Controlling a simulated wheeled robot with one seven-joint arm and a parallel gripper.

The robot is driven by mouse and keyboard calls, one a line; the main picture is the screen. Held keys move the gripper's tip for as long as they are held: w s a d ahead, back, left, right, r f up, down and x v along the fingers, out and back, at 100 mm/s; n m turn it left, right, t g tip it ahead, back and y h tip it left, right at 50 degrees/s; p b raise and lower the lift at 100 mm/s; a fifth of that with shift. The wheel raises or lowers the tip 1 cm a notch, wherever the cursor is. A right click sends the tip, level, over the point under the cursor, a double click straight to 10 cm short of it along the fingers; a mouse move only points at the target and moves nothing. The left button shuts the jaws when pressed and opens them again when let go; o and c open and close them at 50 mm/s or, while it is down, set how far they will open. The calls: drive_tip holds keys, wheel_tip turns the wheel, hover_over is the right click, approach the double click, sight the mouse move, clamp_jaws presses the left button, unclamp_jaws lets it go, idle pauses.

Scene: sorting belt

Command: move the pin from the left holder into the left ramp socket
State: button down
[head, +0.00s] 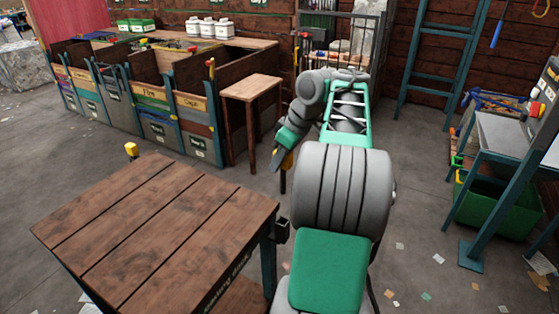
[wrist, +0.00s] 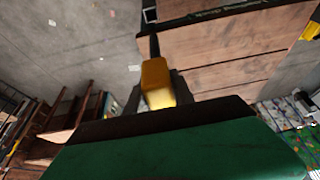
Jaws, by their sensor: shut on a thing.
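My gripper (head: 282,160) is shut on a yellow-handled pin (head: 288,160) with a dark shaft pointing down. The gripper (wrist: 157,90) also shows in the wrist view, its dark fingers on both sides of the yellow handle (wrist: 156,76). A black holder (head: 281,232) on the table's right side looks empty; it also shows in the wrist view (wrist: 149,12), beyond the pin's shaft tip. Whether the shaft is clear of it is hard to tell in the wrist view, but the head view shows them apart. Another yellow pin head (head: 131,149) stands at the table's far left corner. I cannot make out the ramp socket.
The wooden table (head: 160,225) fills the lower left. A small wooden stand (head: 251,88) and labelled bins (head: 150,95) are behind. A blue-legged metal structure (head: 500,135) stands right, with a green crate (head: 495,205) under it. Floor between is mostly open, with paper scraps.

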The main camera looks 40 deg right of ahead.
wheel_tip(320, 180, up, 8)
drive_tip(key=p, duration=0.7)
drive_tip(key=shift+r, duration=0.1)
drive_tip(key=shift+r+p, duration=0.35)
drive_tip(key=shift+r, duration=0.45)
